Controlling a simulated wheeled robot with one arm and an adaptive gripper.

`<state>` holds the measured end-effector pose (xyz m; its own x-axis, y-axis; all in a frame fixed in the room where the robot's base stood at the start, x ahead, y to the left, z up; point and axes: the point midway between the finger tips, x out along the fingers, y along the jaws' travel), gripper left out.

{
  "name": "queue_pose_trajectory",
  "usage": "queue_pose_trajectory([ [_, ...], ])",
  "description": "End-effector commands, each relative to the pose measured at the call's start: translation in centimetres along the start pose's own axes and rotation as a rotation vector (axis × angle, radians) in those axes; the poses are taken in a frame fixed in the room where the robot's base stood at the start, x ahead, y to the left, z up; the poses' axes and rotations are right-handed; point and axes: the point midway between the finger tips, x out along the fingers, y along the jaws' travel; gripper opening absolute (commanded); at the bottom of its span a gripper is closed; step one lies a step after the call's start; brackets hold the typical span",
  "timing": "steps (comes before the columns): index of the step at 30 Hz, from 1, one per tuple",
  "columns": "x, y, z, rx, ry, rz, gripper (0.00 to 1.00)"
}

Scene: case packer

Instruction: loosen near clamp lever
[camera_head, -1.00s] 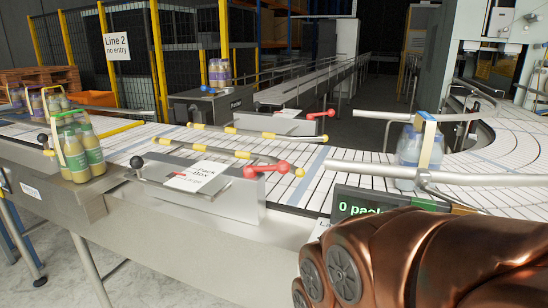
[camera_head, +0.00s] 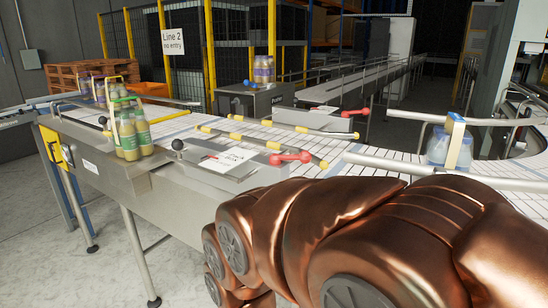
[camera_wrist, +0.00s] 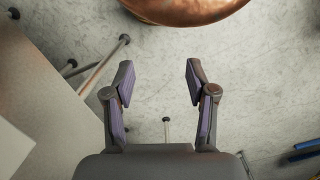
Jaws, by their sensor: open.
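The near clamp lever (camera_head: 291,158) is red with round knobs. It sits at the right end of the near metal clamp housing (camera_head: 205,185), beside the conveyor's near edge. A second, similar red lever (camera_head: 356,111) is on the far side of the belt. My copper-coloured arm fills the lower right of the head view, just below and in front of the near lever, and hides the housing's right part. My gripper (camera_wrist: 160,82) shows only in the wrist view. Its two fingers are apart with nothing between them, over grey floor. The lever is not in the wrist view.
Bottles in a carrier (camera_head: 130,133) stand at the left on the conveyor. A bottle pack (camera_head: 438,146) is on the belt at the right. Yellow-banded guide rails (camera_head: 250,140) run behind the near lever. In the wrist view, a pale panel (camera_wrist: 30,105) lies at the left.

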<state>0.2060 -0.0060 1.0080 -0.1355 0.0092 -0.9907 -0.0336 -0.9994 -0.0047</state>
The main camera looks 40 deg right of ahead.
Motion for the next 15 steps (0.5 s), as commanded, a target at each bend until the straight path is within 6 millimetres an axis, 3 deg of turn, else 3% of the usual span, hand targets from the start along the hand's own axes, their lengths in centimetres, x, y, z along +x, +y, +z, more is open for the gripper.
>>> queue_pose_trajectory([
  [6,-6.3,3.5,-4.8,0.111,0.094,-0.007,0.56],
  [15,-15.5,9.8,-10.1,0.186,0.214,0.041,0.56],
])
